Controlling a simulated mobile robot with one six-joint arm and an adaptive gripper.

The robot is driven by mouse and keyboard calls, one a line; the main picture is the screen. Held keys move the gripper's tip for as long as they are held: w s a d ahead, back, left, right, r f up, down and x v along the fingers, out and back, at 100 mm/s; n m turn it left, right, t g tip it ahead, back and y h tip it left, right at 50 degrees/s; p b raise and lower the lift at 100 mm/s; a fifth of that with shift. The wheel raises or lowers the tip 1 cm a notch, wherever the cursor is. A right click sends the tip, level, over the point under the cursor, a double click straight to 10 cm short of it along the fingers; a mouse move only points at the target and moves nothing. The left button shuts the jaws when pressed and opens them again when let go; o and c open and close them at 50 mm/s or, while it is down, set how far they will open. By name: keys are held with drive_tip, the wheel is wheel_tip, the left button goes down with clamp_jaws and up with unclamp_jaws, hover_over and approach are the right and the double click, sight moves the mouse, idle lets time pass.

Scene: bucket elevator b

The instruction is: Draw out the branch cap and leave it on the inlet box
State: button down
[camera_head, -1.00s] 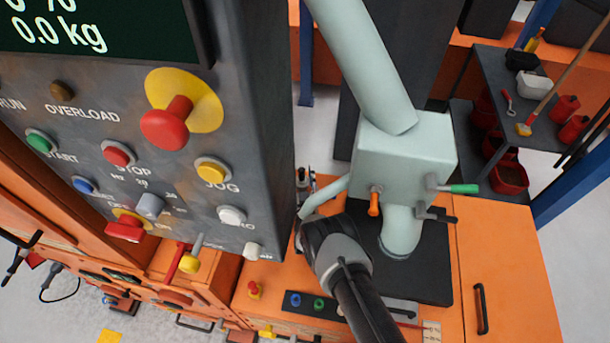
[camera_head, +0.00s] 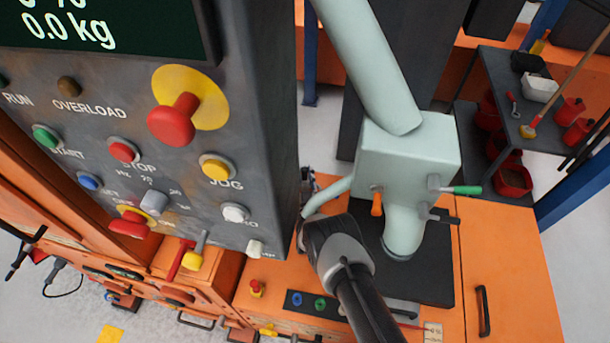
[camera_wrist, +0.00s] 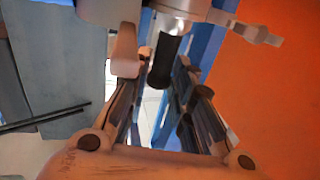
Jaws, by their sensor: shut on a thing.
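The inlet box (camera_head: 408,160) is a pale grey-green housing on a dark plate, with a thick pipe rising from its top. A thin branch pipe (camera_head: 327,198) slopes down and left from its side, and its outer end is beside my wrist. My gripper (camera_wrist: 160,82) is shut on a dark cylinder (camera_wrist: 165,60), which looks like the branch cap. In the head view my own wrist hides the fingertips and the cap. I cannot tell whether the cap is still in the pipe.
An orange handle (camera_head: 377,203) and a green-tipped lever (camera_head: 460,189) project from the box. A grey control panel (camera_head: 150,130) stands close on the left. An orange cabinet (camera_head: 505,270) lies right of the dark plate. A tool shelf (camera_head: 520,100) is farther right.

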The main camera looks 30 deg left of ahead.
drive_tip(key=shift+r+p, duration=0.45)
drive_tip(key=shift+r, duration=0.35)
idle(0.4)
